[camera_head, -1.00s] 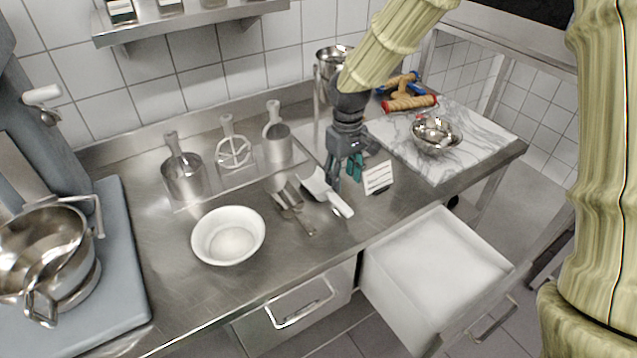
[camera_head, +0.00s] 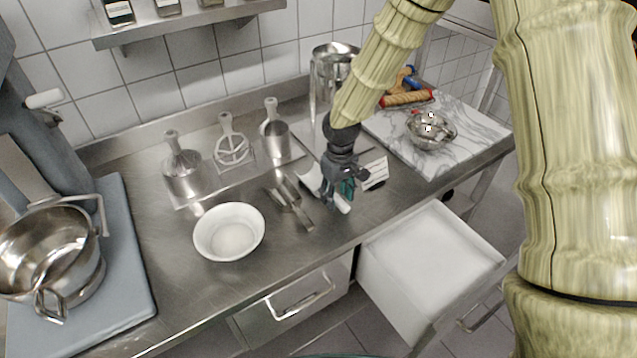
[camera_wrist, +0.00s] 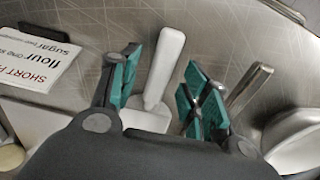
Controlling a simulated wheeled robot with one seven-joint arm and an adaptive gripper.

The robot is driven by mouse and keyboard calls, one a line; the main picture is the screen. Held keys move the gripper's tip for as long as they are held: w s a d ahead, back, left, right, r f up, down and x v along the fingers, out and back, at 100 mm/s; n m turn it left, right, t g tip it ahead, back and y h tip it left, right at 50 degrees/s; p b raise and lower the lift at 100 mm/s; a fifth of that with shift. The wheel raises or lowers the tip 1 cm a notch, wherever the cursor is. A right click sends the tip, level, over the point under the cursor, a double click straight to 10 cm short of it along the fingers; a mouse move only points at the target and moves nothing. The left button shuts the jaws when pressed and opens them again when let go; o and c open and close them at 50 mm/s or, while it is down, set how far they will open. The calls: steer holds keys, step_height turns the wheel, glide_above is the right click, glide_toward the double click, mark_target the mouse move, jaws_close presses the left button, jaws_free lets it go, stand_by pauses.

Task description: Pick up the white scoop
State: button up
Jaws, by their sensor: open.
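The white scoop (camera_head: 311,179) lies on the steel counter in the head view, its handle toward the front edge and partly hidden by my gripper. In the wrist view the scoop's white handle (camera_wrist: 164,68) stands between the two teal-padded fingers, with part of its pale body lower down. My gripper (camera_head: 342,190) is open and points down close over the scoop. It also shows in the wrist view (camera_wrist: 160,88), one finger on each side of the handle. I cannot tell whether a finger touches it.
A metal scoop (camera_head: 290,200) lies just left of the white one. A text card (camera_head: 374,173) stands close on the right. A white bowl (camera_head: 229,232) is further left. An open white drawer (camera_head: 430,262) juts out below the counter's front edge.

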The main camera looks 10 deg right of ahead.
steer(key=shift+f, duration=0.9)
jaws_close()
steer(key=shift+r, duration=0.15)
